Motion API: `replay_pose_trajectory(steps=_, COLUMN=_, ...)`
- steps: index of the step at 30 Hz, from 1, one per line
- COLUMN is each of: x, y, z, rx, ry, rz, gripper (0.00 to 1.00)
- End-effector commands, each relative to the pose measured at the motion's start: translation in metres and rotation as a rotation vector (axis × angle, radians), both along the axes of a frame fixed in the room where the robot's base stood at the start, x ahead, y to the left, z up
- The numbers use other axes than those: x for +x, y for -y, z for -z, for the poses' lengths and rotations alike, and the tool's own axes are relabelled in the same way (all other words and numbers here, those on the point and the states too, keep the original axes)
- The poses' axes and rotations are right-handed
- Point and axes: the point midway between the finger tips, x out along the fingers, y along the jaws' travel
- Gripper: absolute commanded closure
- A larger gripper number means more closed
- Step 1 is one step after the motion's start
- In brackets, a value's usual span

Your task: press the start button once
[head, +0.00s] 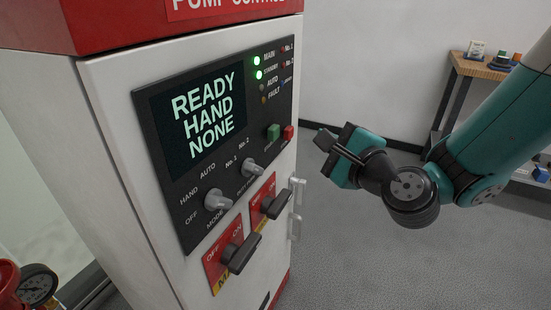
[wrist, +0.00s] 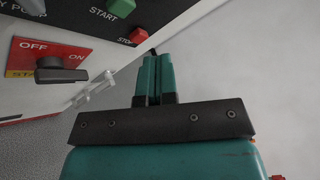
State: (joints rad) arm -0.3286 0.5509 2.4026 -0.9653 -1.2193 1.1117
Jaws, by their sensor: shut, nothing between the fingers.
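The green start button (head: 273,131) sits on the dark control panel (head: 170,165) of the pump cabinet, left of the red stop button (head: 289,132).
The panel display (head: 203,115) reads READY, HAND, NONE. Two grey selector knobs (head: 217,201) and two dark rotary handles (head: 240,254) stick out below. A clear latch (head: 295,208) is on the cabinet's right edge. A wooden bench (head: 480,68) stands behind right; the floor between is open.

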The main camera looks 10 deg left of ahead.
Motion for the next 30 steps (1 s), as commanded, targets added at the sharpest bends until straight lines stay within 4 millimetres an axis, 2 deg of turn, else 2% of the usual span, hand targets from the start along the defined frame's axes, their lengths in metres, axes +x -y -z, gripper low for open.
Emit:
replay_pose_trajectory(steps=1, x=0.007, y=0.006, z=0.022, rx=0.065, ry=-0.020, rz=0.058, gripper=1.00)
replay_pose_trajectory(steps=3, x=0.011, y=0.010, z=0.033, rx=0.144, ry=-0.035, rz=0.110, gripper=1.00)
replay_pose_trajectory(steps=8, x=0.018, y=0.021, z=0.034, rx=0.245, ry=-0.035, rz=0.177, gripper=1.00)
replay_pose_trajectory(steps=19, x=0.019, y=0.021, z=0.034, rx=0.250, ry=-0.040, rz=0.183, gripper=1.00)
replay_pose_trajectory(steps=23, x=0.021, y=0.016, z=0.032, rx=0.249, ry=-0.041, rz=0.182, gripper=1.00)
replay_pose_trajectory(steps=30, x=0.028, y=-0.005, z=0.029, rx=0.247, ry=-0.044, rz=0.180, gripper=1.00)
